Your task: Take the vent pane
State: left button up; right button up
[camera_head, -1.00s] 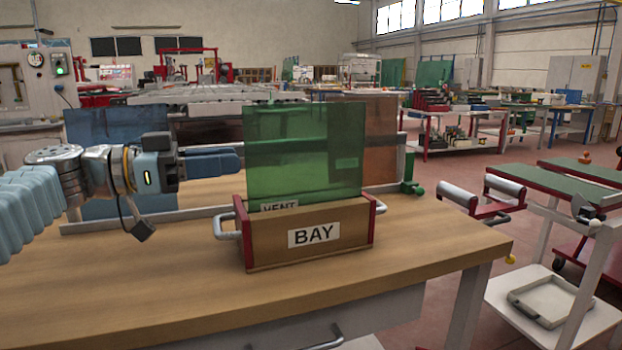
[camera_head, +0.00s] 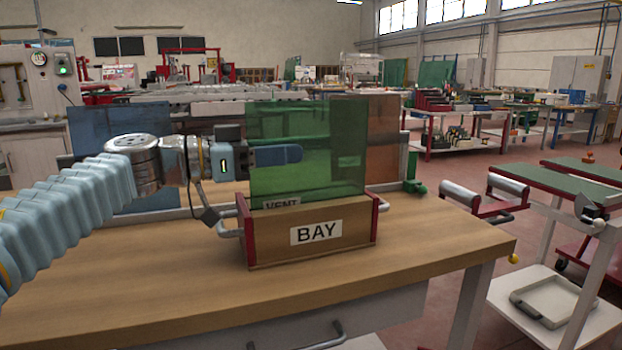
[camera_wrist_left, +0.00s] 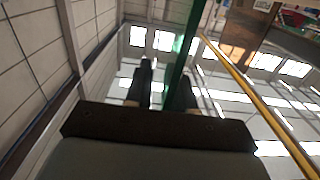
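The green see-through pane (camera_head: 335,165) stands upright in a wooden box (camera_head: 350,228) marked BAY, on the bench. A VENT label (camera_head: 282,203) shows at the pane's foot, partly hidden by the box front. My left gripper (camera_head: 278,155) comes in level from the left, its fingers overlapping the upper left part of the pane. In the left wrist view the pane's green edge (camera_wrist_left: 184,75) runs between the two dark fingers (camera_wrist_left: 165,90), nearer the right one. A gap shows on the left side, so the gripper is open. My right gripper is out of view.
A blue pane (camera_head: 105,130) and a brown pane (camera_head: 382,150) stand in a rack behind the box. The box has metal side handles and red end walls. The wooden bench top (camera_head: 130,280) is clear in front. A roller cart (camera_head: 560,225) stands to the right.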

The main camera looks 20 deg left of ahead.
pick_arm(q)
grip_shut()
dwell(1.2)
